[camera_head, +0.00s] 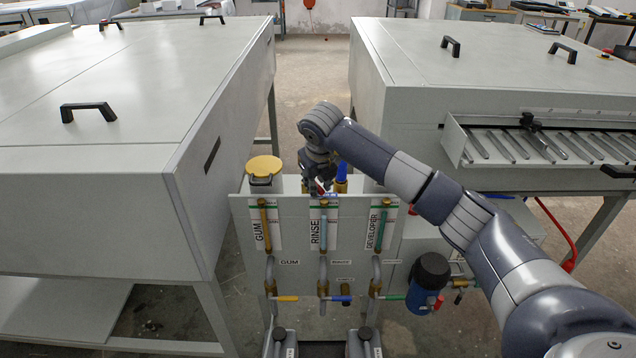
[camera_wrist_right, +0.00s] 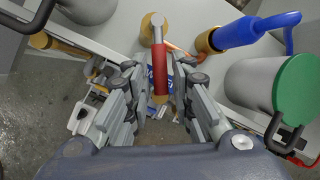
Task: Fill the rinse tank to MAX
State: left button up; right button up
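The grey tank panel (camera_head: 350,268) carries sight tubes on labels GUM, RINSE and DEVELOPER. The RINSE sight tube (camera_head: 323,232) looks bluish; its exact liquid level is too small to read. A green line marks the top of each label. My right gripper (camera_head: 319,188) is above the panel's top edge, behind the RINSE label. In the right wrist view, its fingers (camera_wrist_right: 160,82) stand apart on either side of a red valve handle (camera_wrist_right: 160,72), with visible gaps beside it. The handle joins a brass fitting (camera_wrist_right: 154,28). My left gripper is out of view.
A yellow lid (camera_head: 263,166) tops the GUM side. Large grey machines (camera_head: 110,150) flank the panel. Coloured levers and a blue filter (camera_head: 428,283) are below.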

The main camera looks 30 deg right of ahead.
jog(key=v, duration=1.2)
dwell(6.8)
